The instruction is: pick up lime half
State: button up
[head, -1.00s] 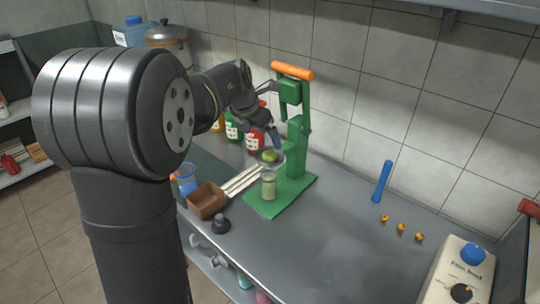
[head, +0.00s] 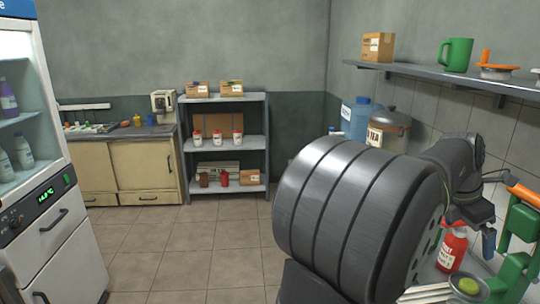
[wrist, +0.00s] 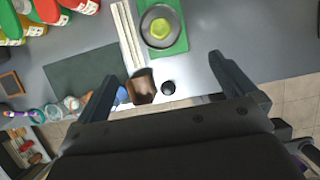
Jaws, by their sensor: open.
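The lime half (wrist: 160,28) looks like a small yellow-green round. It sits in a round grey dish over the green base of the press (wrist: 183,42) in the wrist view. In the head view the lime half (head: 469,286) shows low at the right, beside the green press (head: 520,222). My gripper (wrist: 163,70) is open with its two fingers spread wide and nothing between them. The lime half lies beyond the fingertips, apart from them. In the head view part of my gripper (head: 488,241) shows above the dish, partly cut by my arm.
A brown box (wrist: 141,88) and a black knob-like object (wrist: 168,88) lie near the gripper. Pale sticks (wrist: 126,35) lie left of the press. Red and green bottles (wrist: 45,12) stand at upper left. Bare counter lies right of the press.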

dwell(0.3)
jog(key=c, duration=1.1)
